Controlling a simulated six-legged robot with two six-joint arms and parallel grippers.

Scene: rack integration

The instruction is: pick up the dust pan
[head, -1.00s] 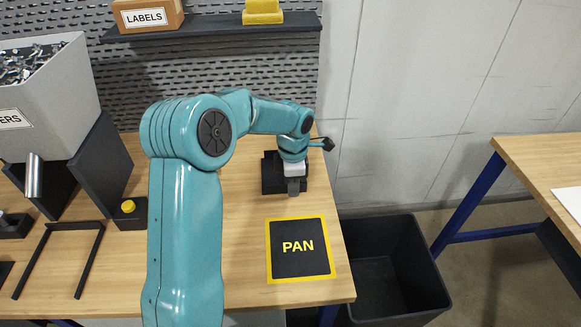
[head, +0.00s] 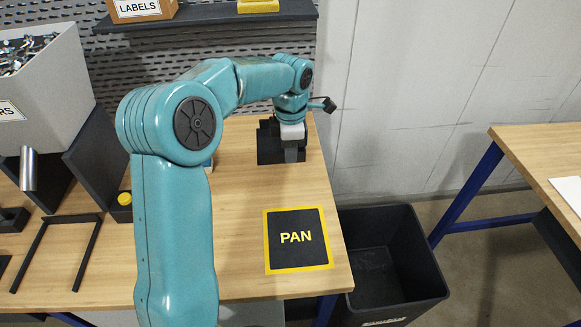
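A dark, blocky object (head: 268,148), which looks like the dust pan, is at the back right of the wooden workbench. My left gripper (head: 291,154) points down at its right side, and its grey fingers overlap the object and appear closed on it. The gripper hides part of the object, and I cannot tell whether it is clear of the bench top. A black mat marked PAN (head: 297,258) with a yellow border lies bare at the front right of the bench. My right gripper is not in view.
A dark open bin (head: 378,275) stands on the floor at the bench's right end. A grey box of metal parts (head: 40,85), a black frame (head: 88,255) and a yellow button (head: 124,198) are at left. A shelf (head: 215,20) hangs behind. Another table (head: 545,150) is at right.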

